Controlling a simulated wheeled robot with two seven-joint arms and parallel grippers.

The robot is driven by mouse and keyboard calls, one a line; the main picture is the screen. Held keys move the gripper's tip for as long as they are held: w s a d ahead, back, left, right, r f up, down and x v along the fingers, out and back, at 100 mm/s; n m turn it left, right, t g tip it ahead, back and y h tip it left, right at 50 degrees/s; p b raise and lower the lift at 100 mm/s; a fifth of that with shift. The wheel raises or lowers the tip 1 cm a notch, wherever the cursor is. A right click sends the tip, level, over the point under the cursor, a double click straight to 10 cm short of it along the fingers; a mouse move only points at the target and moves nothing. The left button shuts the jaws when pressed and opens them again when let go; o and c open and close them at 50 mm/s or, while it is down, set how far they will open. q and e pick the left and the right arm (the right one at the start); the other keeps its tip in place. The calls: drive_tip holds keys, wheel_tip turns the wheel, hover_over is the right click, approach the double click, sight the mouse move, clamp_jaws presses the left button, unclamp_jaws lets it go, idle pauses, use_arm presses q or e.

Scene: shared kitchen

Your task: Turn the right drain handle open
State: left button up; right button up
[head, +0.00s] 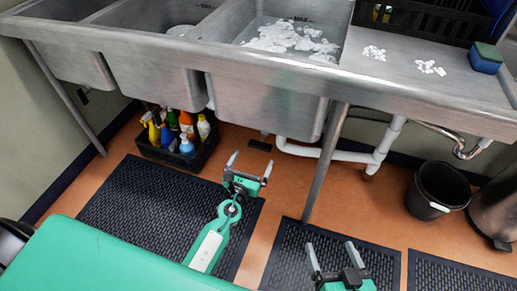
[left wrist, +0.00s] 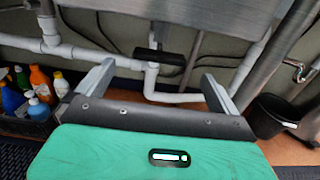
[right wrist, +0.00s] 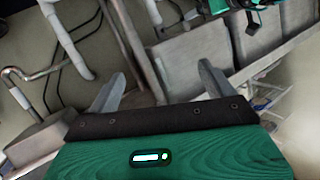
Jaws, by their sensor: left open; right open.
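A black bar-shaped piece (left wrist: 160,57), which looks like a drain handle, sits at the white drain pipe under the sink in the left wrist view. It also shows as a small dark bar in the head view (head: 260,145); I cannot tell from its look whether it is turned open. My left gripper (head: 250,165) is open and empty, below the sink front, its fingers pointing towards the bar and apart from it.
A steel sink (head: 265,85) with several basins overhangs the area. White pipes (head: 340,154) run below. A crate of bottles (head: 178,150) is at left, a black bin (head: 437,190) at right. Dark mats (head: 165,212) cover the floor.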

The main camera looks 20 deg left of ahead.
sight(258, 148)
use_arm(q)
drive_tip(key=w, duration=0.5)
drive_tip(key=shift+w+d, duration=0.1)
drive_tip(key=shift+w, duration=0.05)
drive_tip(key=shift+w+b, duration=0.3)
drive_tip(key=shift+w, duration=0.2)
use_arm(e)
drive_tip(key=shift+w+d+r+t, duration=0.15)
drive_tip(key=shift+w+r+t, duration=0.35)
drive_tip(key=shift+r, duration=0.2)
drive_tip(key=shift+w+d+r+t, duration=0.15)
drive_tip(key=shift+w+r+t, duration=0.3)
drive_tip(key=shift+r, duration=0.25)
use_arm(q)
drive_tip(key=c, duration=1)
use_arm(e)
drive_tip(key=shift+s, duration=0.1)
